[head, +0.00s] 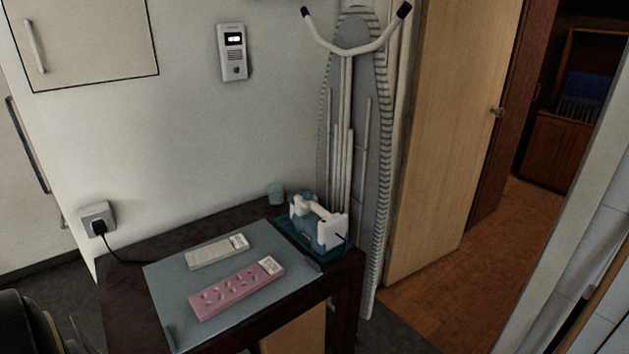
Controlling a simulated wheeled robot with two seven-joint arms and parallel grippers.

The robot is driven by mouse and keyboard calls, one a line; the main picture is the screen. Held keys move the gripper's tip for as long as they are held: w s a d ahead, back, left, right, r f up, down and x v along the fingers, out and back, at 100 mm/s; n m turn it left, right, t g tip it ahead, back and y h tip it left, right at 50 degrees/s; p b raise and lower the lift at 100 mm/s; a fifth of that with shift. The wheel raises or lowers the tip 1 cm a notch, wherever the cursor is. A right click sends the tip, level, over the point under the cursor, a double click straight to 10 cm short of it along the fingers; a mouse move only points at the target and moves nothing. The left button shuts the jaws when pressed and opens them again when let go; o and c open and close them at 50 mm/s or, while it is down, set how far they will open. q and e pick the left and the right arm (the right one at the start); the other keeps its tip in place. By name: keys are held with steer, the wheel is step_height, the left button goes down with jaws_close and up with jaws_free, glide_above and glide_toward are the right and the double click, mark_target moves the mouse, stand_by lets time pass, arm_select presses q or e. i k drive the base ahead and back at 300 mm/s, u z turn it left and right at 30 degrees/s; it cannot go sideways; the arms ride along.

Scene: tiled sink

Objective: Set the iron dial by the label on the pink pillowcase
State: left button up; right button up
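The pink pillowcase (232,295) lies folded flat on a grey-blue mat (170,285) on the dark table. It has a raised pattern and a pale label (270,265) at its right end; the label's marks are too small to read. The iron (328,232), white and teal, stands on a teal base (296,247) at the table's back right corner. Its dial cannot be made out. Neither of my grippers can be seen in the head view.
A pale folded cloth (212,252) with its own label lies behind the pillowcase. A cord runs from a wall socket (98,218) to the table. An ironing board (360,170) leans upright behind.

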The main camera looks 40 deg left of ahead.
mark_target(308, 195)
steer(key=u, duration=0.8)
steer(key=i, duration=0.9)
steer(key=u, duration=0.95)
